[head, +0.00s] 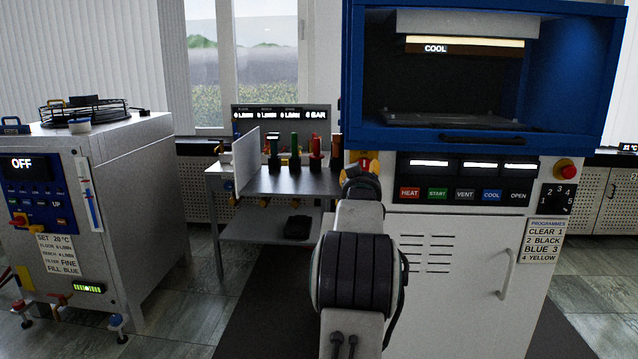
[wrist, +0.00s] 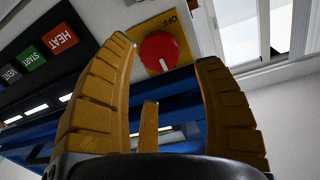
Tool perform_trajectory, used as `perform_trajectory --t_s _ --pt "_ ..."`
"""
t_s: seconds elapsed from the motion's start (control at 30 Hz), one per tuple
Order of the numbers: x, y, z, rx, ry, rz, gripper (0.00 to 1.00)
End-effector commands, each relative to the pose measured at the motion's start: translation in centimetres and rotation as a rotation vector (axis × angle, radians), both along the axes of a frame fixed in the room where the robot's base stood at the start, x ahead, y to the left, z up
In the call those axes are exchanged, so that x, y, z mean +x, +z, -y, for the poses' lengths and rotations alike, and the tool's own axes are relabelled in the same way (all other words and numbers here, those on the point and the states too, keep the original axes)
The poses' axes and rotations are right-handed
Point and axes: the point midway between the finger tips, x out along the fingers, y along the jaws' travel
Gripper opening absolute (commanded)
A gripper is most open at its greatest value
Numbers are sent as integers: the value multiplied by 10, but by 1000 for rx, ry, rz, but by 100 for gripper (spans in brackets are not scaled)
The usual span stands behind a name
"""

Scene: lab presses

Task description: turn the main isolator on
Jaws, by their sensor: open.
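The main isolator is a round red knob (wrist: 158,46) on a yellow plate (wrist: 183,52) in the wrist view, with the word OFF beside the knob. A small white mark shows on the knob; I cannot tell exactly which label it points to.
The blue and white press (head: 466,138) carries a button row (head: 464,194) right of my arm, with a red stop button (head: 565,169) further right. A side table (head: 270,235) with coloured handles stands left, and a grey unit (head: 130,200) reading OFF at far left. Dark floor lies between.

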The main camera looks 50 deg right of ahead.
Motion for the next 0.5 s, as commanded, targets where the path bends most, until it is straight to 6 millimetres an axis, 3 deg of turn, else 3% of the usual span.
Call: perform_trajectory --t_s 0.17,0.5 --pt "-5 -1 16 -18 -19 13 62" --pt "12 0 44 -17 -16 13 62"
